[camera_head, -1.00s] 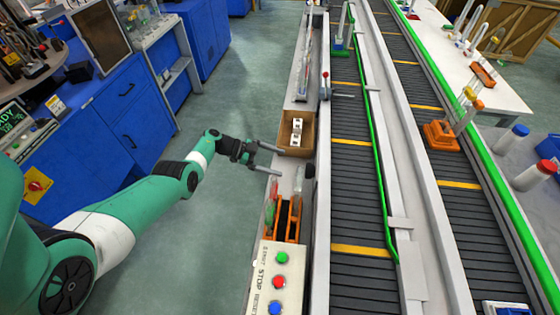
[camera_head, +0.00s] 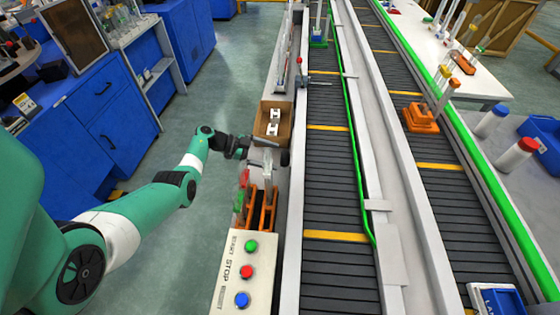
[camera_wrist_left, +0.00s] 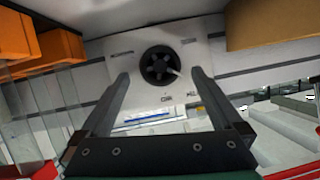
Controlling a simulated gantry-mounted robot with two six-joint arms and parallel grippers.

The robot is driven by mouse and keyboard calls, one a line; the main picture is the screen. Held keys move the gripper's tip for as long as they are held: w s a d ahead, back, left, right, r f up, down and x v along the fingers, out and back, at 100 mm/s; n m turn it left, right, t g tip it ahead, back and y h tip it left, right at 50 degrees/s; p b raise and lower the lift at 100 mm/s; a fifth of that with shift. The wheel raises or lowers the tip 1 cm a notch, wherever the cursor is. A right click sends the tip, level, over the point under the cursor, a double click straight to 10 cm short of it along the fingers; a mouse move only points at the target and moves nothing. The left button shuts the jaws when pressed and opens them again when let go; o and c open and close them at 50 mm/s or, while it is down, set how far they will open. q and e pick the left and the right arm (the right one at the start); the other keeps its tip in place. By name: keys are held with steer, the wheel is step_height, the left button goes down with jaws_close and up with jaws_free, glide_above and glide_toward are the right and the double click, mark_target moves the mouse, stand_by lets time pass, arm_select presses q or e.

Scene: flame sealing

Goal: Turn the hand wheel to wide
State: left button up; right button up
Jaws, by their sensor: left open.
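The hand wheel (camera_wrist_left: 160,66) is a black spoked disc with a pale handle, on a light panel in the left wrist view. Small lettering is printed below it, too small to read surely. In the head view the wheel (camera_head: 285,158) shows as a small dark shape at the conveyor's near-left edge. My left gripper (camera_head: 264,154) is open and points at it from the left. In the left wrist view its fingers (camera_wrist_left: 160,76) appear either side of the wheel, with nothing held; I cannot tell whether they touch it. My right gripper is not in view.
A cardboard box (camera_head: 261,136) with white parts sits just beyond the gripper. An orange rack (camera_head: 272,213) with glass plates stands nearer. A button panel (camera_head: 228,272) is closer still. The conveyor (camera_head: 330,200) runs along the right. Open floor lies left.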

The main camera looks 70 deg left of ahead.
mark_target(285, 159)
arm_select(q)
steer(key=b+x, duration=0.1)
steer(key=x, duration=0.2)
steer(key=shift+w+d+f, duration=0.15)
steer(key=shift+w, duration=0.15)
steer(key=c, duration=1.3)
steer(key=shift+o, duration=0.2)
steer(key=shift+n+h+b, duration=0.4)
steer(key=shift+n, duration=0.1)
steer(key=n+b, duration=0.1)
steer(key=b, duration=0.1)
steer(key=n+g+h+b, duration=0.1)
steer(key=b, duration=0.2)
steer(key=shift+w+a+f, duration=0.1)
steer(key=shift+a+f, duration=0.1)
steer(key=shift+f, duration=0.2)
steer(key=shift+r+n+h+b, duration=0.15)
steer(key=shift+n+h+b, duration=0.15)
steer(key=shift+h+b, duration=0.1)
steer(key=shift+r, duration=0.3)
